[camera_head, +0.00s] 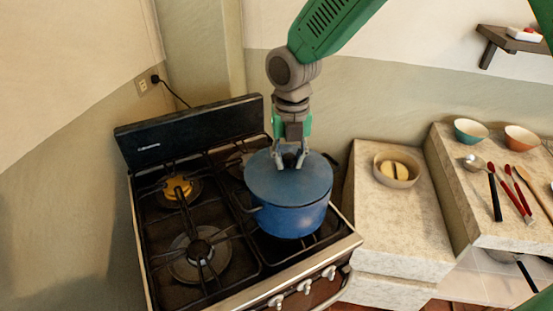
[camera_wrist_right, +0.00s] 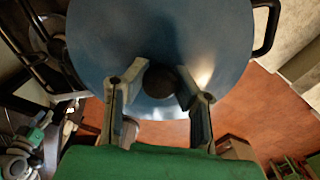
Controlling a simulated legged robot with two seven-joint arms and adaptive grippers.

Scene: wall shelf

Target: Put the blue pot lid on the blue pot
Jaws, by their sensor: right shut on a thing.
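The blue pot (camera_head: 292,221) stands on the front right burner of the stove. The blue pot lid (camera_head: 283,184) covers the pot's top in the head view. It looks about level and in line with the rim; whether it rests fully on the rim I cannot tell. My right gripper (camera_head: 290,160) comes down from above and is shut on the lid's knob. In the right wrist view, the dark knob (camera_wrist_right: 184,84) shows between the fingers of the gripper (camera_wrist_right: 163,84), with the lid (camera_wrist_right: 130,40) behind it. My left gripper is in neither view.
The stove (camera_head: 217,282) has other burners free to the left. Farther right are two bowls and several utensils. A wall shelf (camera_head: 515,40) hangs at top right.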

